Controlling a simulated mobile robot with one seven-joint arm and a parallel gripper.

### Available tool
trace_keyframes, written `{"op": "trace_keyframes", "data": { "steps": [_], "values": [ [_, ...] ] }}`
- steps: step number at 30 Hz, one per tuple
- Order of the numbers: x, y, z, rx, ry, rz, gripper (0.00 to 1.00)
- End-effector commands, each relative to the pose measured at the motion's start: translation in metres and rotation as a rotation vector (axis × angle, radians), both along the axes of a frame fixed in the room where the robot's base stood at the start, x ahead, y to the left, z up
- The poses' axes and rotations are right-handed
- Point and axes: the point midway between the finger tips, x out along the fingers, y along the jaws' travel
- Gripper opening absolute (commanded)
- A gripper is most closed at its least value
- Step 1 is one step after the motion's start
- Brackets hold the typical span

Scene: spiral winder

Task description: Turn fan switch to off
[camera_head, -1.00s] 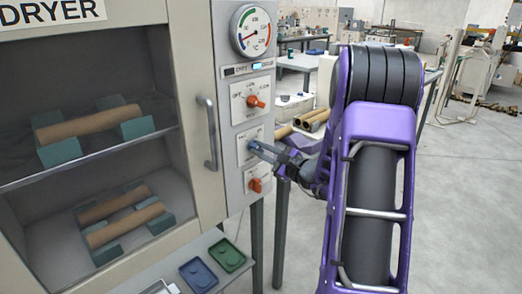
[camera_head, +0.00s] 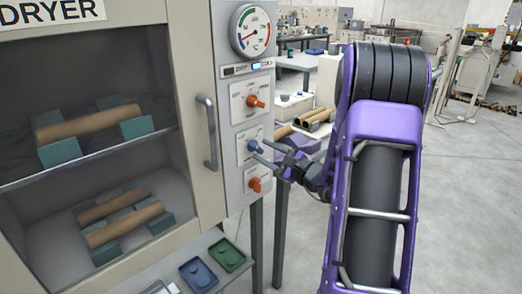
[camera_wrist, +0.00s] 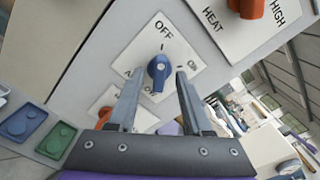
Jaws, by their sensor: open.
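The blue knob (camera_head: 253,146) sits on the middle white plate of the dryer's control panel. In the wrist view, the blue knob (camera_wrist: 158,68) is on a plate marked OFF and ON. Its narrow end seems to point towards OFF, though its exact angle is hard to read. No legible fan label shows. My gripper (camera_head: 264,154) is in front of the panel at this knob. In the wrist view, the open fingers of my gripper (camera_wrist: 158,84) stand on either side of the knob, with gaps and nothing held.
An orange knob (camera_head: 255,101) is above the blue one and another orange knob (camera_head: 256,184) is below. The dryer door handle (camera_head: 208,133) stands out to the left. Green (camera_head: 227,254) and blue (camera_head: 198,275) trays lie below. Open floor is at right.

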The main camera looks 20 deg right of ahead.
Motion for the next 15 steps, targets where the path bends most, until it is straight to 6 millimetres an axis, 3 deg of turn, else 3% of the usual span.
{"op": "trace_keyframes", "data": {
  "steps": [15],
  "values": [
    [-0.115,-0.042,0.000,0.001,0.001,-0.004,0.50]
  ]
}}
